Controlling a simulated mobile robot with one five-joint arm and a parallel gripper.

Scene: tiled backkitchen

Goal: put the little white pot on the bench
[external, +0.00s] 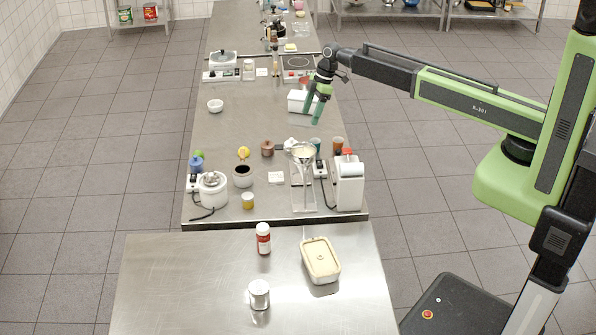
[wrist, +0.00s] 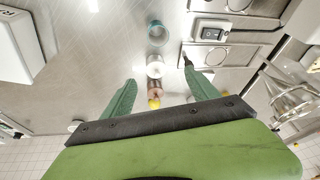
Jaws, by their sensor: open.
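The little white pot (wrist: 155,68) stands on the long steel worktop in the wrist view, between a teal cup (wrist: 157,33) and a brown pot (wrist: 155,88). In the external view the white pot (external: 290,143) is small and partly hidden behind the funnel stand. My gripper (external: 313,116) is open and empty, pointing down above the worktop, beyond the pot and near a white box (external: 300,101). In the wrist view the pot shows between the green fingers of my gripper (wrist: 159,73), apart from them. A separate steel bench (external: 160,285) stands nearest the external camera.
A lemon (external: 243,153) and grey pot (external: 243,176) lie left. The near bench holds a lidded dish (external: 320,260), bottle (external: 263,239) and can (external: 259,294); its left is clear.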

